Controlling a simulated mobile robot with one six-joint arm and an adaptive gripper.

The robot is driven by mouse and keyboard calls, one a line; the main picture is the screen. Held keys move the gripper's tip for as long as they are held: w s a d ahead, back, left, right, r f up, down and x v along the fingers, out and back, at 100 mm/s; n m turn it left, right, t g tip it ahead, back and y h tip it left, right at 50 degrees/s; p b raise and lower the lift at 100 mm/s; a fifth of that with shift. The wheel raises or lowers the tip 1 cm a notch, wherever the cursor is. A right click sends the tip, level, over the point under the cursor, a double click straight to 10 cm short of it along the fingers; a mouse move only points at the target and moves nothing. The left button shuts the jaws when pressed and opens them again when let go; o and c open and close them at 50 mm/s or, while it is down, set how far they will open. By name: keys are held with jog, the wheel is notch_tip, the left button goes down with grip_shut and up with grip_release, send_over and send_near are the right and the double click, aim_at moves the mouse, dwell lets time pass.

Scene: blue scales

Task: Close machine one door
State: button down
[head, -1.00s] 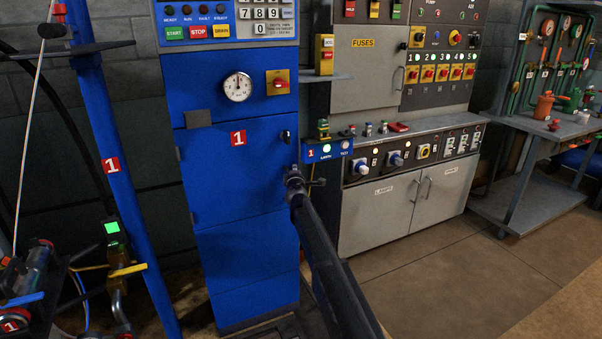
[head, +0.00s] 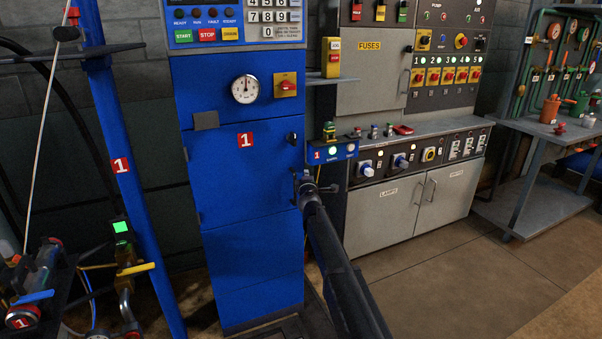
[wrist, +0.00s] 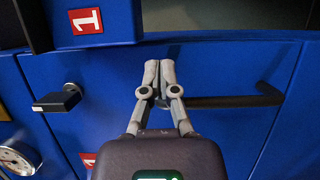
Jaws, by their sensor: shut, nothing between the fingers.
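Machine one is the blue cabinet (head: 250,262) with a red "1" label on its door (head: 226,178). The door looks flush or nearly so; I cannot tell whether it is fully shut. A dark bar handle (wrist: 235,101) runs along the door's edge in the wrist view, with a black knob (wrist: 58,101) near the door's corner; the knob also shows in the head view (head: 292,138). My gripper (head: 304,180) is at the door's right edge, fingers together and empty. In the wrist view its fingertips (wrist: 151,72) overlap the handle's end; contact is unclear.
A small blue box (head: 333,152) sticks out just right of the door. Right of it is a grey cabinet (head: 390,212) with switches. A blue post (head: 128,190) and pipework (head: 125,290) stand at the left. Floor (head: 450,275) is clear at the front right.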

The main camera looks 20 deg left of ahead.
jog(key=d, duration=0.9)
jog(key=shift+w+d+f, duration=0.15)
jog(key=shift+d, duration=0.15)
jog(key=s+d+f+m+g+h, duration=0.1)
jog(key=s+d+f+m+h, duration=0.3)
jog(key=d, duration=0.8)
jog(key=s+d+f+m+g+h, duration=0.2)
jog(key=d+m+h, duration=0.2)
jog(key=d+m, duration=0.55)
jog(key=s+d+f+m+g+h, duration=0.1)
jog(key=s+d+f+m+h, duration=0.2)
jog(key=d, duration=1.1)
jog(key=s+d+f+m+g+h, duration=0.1)
jog(key=s+d+f+m+g, duration=0.45)
jog(key=s+d, duration=0.6)
jog(key=s+f+m+g+y, duration=0.1)
jog(key=s+f+g+y, duration=0.15)
jog(key=s, duration=0.55)
jog(key=s+f+g+y, duration=0.2)
jog(key=s+g, duration=0.2)
jog(key=s, duration=0.5)
notch_tip(320, 180, up, 27)
jog(key=p, duration=2.6)
jog(key=shift+p, duration=0.3)
